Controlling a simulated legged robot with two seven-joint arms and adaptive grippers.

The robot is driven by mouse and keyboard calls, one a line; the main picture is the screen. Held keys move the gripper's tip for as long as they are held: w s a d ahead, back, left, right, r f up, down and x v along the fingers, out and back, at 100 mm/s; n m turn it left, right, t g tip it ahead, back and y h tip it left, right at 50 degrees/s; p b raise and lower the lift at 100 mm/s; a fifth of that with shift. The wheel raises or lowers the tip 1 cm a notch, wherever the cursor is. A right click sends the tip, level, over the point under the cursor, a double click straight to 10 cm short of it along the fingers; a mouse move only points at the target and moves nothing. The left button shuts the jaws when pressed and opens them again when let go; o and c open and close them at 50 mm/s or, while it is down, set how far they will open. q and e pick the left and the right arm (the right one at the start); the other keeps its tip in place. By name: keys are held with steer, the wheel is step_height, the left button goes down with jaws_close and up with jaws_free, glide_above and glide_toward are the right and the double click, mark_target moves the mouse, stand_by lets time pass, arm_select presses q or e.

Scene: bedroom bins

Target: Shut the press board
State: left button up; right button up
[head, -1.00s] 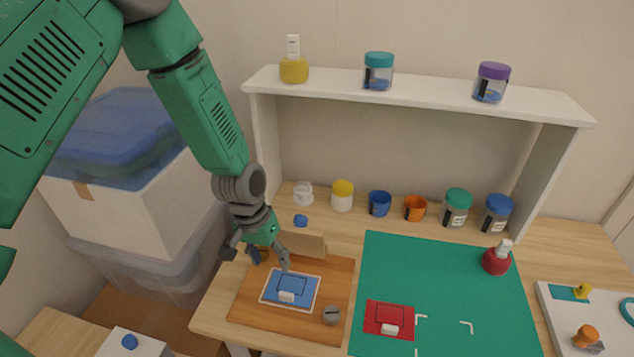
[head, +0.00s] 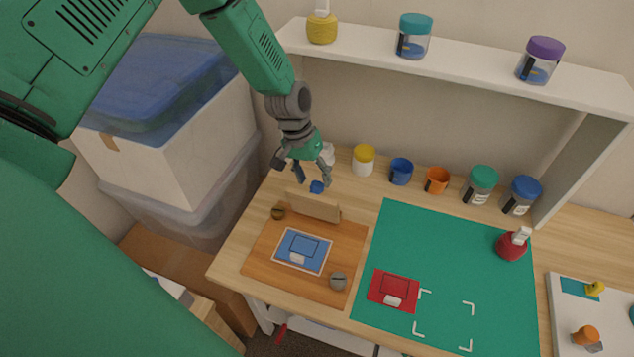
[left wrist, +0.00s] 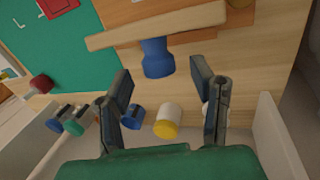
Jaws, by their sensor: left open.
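The press board (head: 340,243) lies on the desk, a brown wooden base with a blue card (head: 301,251) in a white frame on it. Its tan lid (head: 312,207) stands up at the back edge, so the board is open. A blue knob (head: 317,187) sticks out from the lid's back side; it also shows in the left wrist view (left wrist: 157,60). My left gripper (head: 312,181) is open behind the lid, pointing down around the knob's area. In the left wrist view its fingers (left wrist: 160,82) are spread either side of the knob, with nothing held. My right gripper is out of view.
A grey knob (head: 338,281) sits on the base's front right. A green mat (head: 455,270) with a red card (head: 393,290) lies to the right. A yellow-lidded jar (head: 363,160), cups and jars stand behind, under a white shelf (head: 470,68).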

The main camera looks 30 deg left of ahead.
arm_select(q)
steer(key=shift+x, duration=1.35)
